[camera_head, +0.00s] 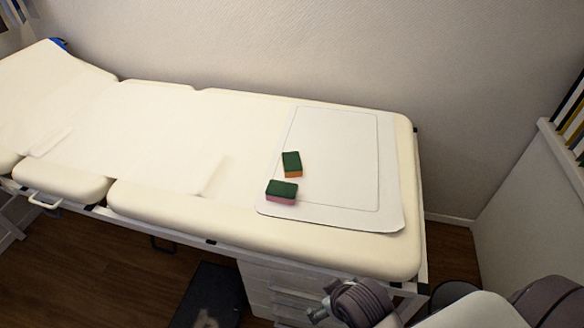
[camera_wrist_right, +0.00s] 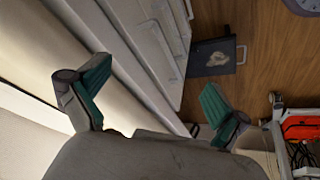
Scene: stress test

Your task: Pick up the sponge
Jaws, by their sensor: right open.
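Two sponges lie side by side on a white mat (camera_head: 345,150) on the padded bed. One sponge (camera_head: 291,165) has a green top and an orange body. The nearer sponge (camera_head: 281,192) has a green top and a pink body. My right gripper (camera_head: 322,303) is below the bed's front edge in the head view, well apart from both sponges. In the right wrist view its two teal-padded fingers (camera_wrist_right: 155,95) are spread wide with nothing between them. No sponge shows in the right wrist view. My left gripper is not in view.
The cream bed (camera_head: 240,222) runs along a plain wall, with its raised end at left. White drawers (camera_head: 285,290) stand under it. A dark step or mat (camera_head: 208,296) is on the wooden floor. A cart with red items (camera_wrist_right: 300,128) stands at right in the wrist view.

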